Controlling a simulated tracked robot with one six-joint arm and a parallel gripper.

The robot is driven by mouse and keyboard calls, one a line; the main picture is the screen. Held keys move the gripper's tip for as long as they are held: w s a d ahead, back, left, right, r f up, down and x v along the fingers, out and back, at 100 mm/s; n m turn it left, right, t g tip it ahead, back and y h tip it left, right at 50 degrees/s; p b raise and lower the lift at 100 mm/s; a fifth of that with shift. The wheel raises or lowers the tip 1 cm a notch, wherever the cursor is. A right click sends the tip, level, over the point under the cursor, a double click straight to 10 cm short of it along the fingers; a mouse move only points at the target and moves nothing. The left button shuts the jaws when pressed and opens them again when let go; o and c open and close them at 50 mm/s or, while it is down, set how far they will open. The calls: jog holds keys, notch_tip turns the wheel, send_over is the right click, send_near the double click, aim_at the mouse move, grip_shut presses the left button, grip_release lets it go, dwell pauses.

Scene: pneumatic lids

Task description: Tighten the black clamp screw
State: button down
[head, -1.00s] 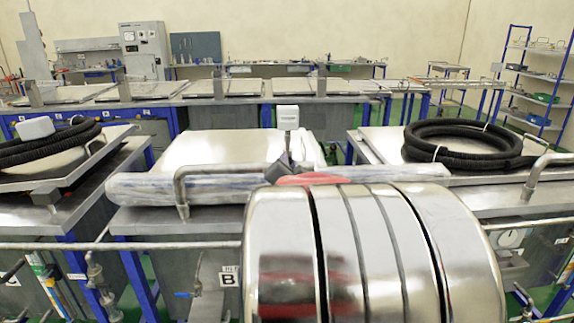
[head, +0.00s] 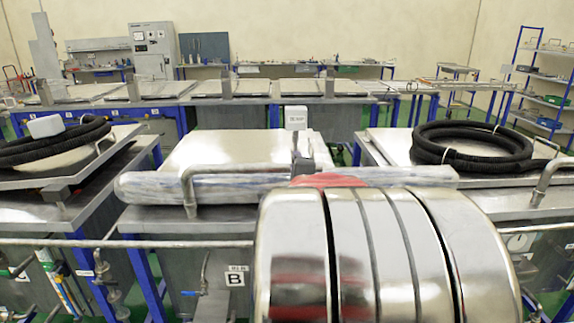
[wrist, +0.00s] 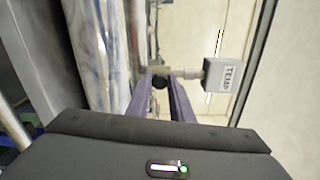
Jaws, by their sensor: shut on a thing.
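In the wrist view, the black clamp screw (wrist: 160,81) is a small dark round knob at the foot of the sensor's metal stem. My gripper (wrist: 161,84) has its two dark purple-grey fingers on either side of the knob, shut on it. The white sensor box marked TEMP (wrist: 229,75) sits at the end of the stem, and it also stands upright in the head view (head: 296,117). There, a dark finger of my gripper shows just right of the stem. My arm hides the screw in the head view.
A plastic-wrapped tube (head: 150,187) lies along the front of the steel lid (head: 225,150). A bent metal handle (head: 188,190) stands beside it. Coiled black hoses lie on the lids at left and right (head: 440,150). A horizontal pipe (head: 130,243) runs across the front.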

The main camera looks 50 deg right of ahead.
jog(key=shift+s+f+m, duration=0.1)
jog(key=shift+f+m, duration=0.05)
jog(key=shift+m, duration=0.8)
jog(key=shift+f+m, duration=0.15)
jog(key=shift+m, duration=0.8)
jog(key=shift+f, duration=0.1)
jog(key=c, duration=1.9)
grip_release()
jog(key=shift+c, duration=0.2)
jog(key=o, duration=0.4)
jog(key=shift+r, duration=0.25)
jog(key=shift+c, duration=0.2)
